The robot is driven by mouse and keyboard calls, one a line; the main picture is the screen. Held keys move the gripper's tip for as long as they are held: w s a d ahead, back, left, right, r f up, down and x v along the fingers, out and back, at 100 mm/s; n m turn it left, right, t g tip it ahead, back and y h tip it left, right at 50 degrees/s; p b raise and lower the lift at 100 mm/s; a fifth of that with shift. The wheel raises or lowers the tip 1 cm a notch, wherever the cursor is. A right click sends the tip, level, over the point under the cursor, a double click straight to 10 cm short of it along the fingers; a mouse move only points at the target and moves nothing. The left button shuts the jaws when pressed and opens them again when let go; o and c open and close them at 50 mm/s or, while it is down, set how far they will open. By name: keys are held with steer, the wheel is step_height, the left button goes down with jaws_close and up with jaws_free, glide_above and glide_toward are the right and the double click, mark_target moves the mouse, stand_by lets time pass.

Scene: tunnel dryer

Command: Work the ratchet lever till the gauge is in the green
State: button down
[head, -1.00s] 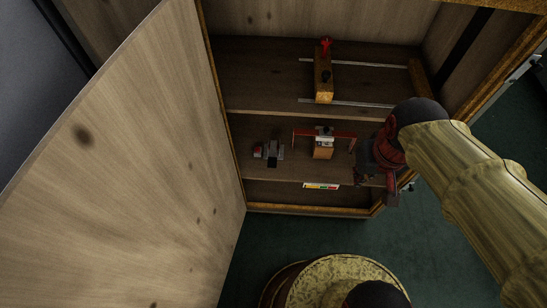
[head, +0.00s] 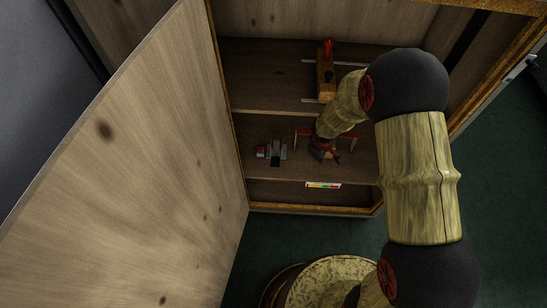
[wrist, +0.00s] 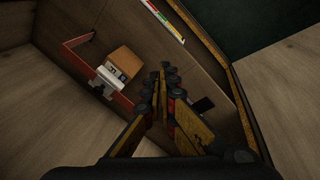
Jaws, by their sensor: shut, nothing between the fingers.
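The gauge (head: 323,185) is a coloured strip with yellow, green and red parts on the cabinet's front edge. It also shows at the top of the wrist view (wrist: 165,20); its reading is too small to tell. A grey mechanism with a black pad (head: 275,158) stands on the lower shelf, left of my gripper; I cannot tell if this is the ratchet lever. The black pad (wrist: 203,104) appears right of the fingers in the wrist view. My gripper (wrist: 166,72) is shut and empty over the lower shelf, and its arm partly hides the red bracket (head: 305,132).
A wooden block (wrist: 125,60) and a white piece with dark windows (wrist: 110,78) stand by the red bracket, close to my gripper. A wooden carriage (head: 326,75) with a red knob sits on the upper level. The open door (head: 130,160) fills the left side.

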steer(key=w+a+f+n+t+y, duration=0.2)
steer(key=w+a+f+n, duration=0.25)
steer(key=a+f, duration=0.3)
step_height(320, 180, up, 4)
steer(key=n+t+y, duration=0.1)
steer(key=n+y, duration=0.2)
steer(key=y, duration=0.2)
glide_above(275, 157)
steer(key=shift+w+a+f, duration=0.1)
steer(key=shift+w, duration=0.3)
steer(key=f+b, duration=0.4)
steer(key=f, duration=0.1)
steer(key=f+b, duration=0.3)
steer(key=shift+s+f, duration=0.25)
steer(key=shift+f, duration=0.15)
steer(key=shift+f, duration=0.15)
steer(key=shift+s+f+b, duration=0.1)
steer(key=shift+f+b, duration=0.15)
steer(key=shift+b, duration=0.15)
